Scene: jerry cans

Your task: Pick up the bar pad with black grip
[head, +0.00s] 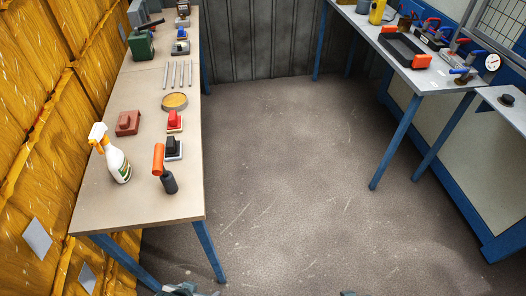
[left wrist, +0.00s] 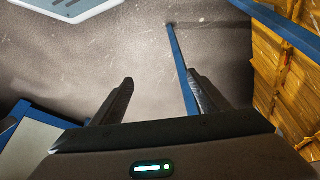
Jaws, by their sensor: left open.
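The bar pad with black grip (head: 173,149) stands on the left workbench, a black handle block on a pale flat base. A similar pad with a red grip (head: 175,121) sits just behind it. My left gripper (left wrist: 160,78) is open and empty in the left wrist view, its two dark fingers apart over the floor, well away from the pad. My right gripper cannot be made out; only a small dark sliver shows at the bottom edge.
Close around the black-grip pad stand an orange-and-black tool (head: 165,168), a spray bottle (head: 117,163) and a brown block (head: 128,123). Behind are a round tin (head: 174,101), metal rods (head: 177,74) and a green box (head: 140,45). The floor (head: 290,170) between the benches is clear.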

